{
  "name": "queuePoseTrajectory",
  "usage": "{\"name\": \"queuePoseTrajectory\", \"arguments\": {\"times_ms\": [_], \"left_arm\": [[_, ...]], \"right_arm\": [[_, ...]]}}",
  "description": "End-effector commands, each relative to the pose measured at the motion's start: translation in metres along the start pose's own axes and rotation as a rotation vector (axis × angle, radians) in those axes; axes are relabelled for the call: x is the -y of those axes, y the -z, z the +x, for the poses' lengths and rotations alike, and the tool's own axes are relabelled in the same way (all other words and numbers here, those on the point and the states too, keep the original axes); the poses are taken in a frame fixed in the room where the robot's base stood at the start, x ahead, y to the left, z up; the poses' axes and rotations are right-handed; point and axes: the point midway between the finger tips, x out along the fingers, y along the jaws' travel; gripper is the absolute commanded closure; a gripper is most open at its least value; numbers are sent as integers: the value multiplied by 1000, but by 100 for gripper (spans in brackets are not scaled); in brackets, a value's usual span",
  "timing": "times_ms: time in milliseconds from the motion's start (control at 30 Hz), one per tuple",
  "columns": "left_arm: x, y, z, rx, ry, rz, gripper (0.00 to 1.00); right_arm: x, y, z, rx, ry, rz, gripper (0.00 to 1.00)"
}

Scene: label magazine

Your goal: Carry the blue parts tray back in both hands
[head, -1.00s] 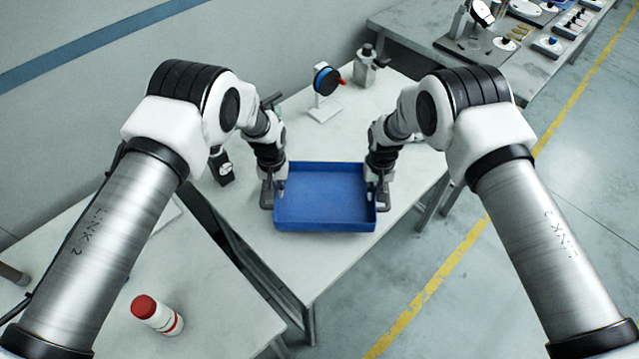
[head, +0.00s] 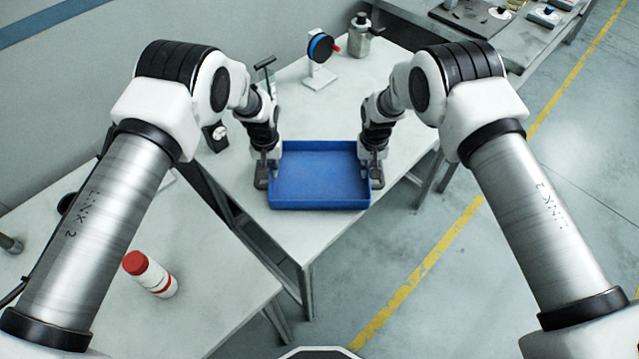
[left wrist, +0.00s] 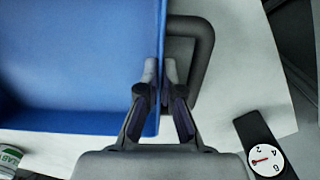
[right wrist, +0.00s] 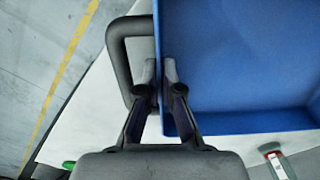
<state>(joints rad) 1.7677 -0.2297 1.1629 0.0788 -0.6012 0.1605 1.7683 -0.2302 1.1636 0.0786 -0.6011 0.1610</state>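The blue tray (head: 318,203) is an open, shallow box that looks empty and level in the head view. It is above or on the white table; I cannot tell if it touches. My left gripper (head: 266,175) is at its left side wall, and my right gripper (head: 374,172) at its right side wall. In the left wrist view the fingertips (left wrist: 160,72) are close on both sides of the wall, inside the dark handle (left wrist: 205,50). In the right wrist view the fingertips (right wrist: 160,72) pinch the opposite wall likewise, next to its handle (right wrist: 118,60).
A stand with a blue-rimmed disc (head: 320,50) and a grey bottle (head: 360,40) are at the table's back. A dial device (head: 215,136) stands left of the tray. A red-capped bottle (head: 150,275) is on the nearer left table. Floor (head: 440,310) is open at right.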

Motion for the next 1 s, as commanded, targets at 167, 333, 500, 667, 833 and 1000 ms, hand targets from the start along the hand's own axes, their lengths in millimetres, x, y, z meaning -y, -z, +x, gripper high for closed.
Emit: {"name": "queuePoseTrajectory", "arguments": {"times_ms": [167, 333, 500, 667, 833, 1000], "left_arm": [[0, 0, 0, 0, 0, 0, 69], [0, 0, 0, 0, 0, 0, 69], [0, 0, 0, 0, 0, 0, 69], [0, 0, -1, 0, 0, 0, 69], [0, 0, -19, 0, 0, 0, 69], [0, 0, -56, -1, 0, 0, 69]], "right_arm": [[0, 0, 0, 0, 0, 0, 69], [-1, 0, 0, 0, 0, 0, 69], [-1, 0, 0, 0, 0, 0, 69], [0, 0, -1, 0, 0, 0, 69], [0, 0, -19, 0, 0, 0, 69], [0, 0, -56, -1, 0, 0, 69]]}}
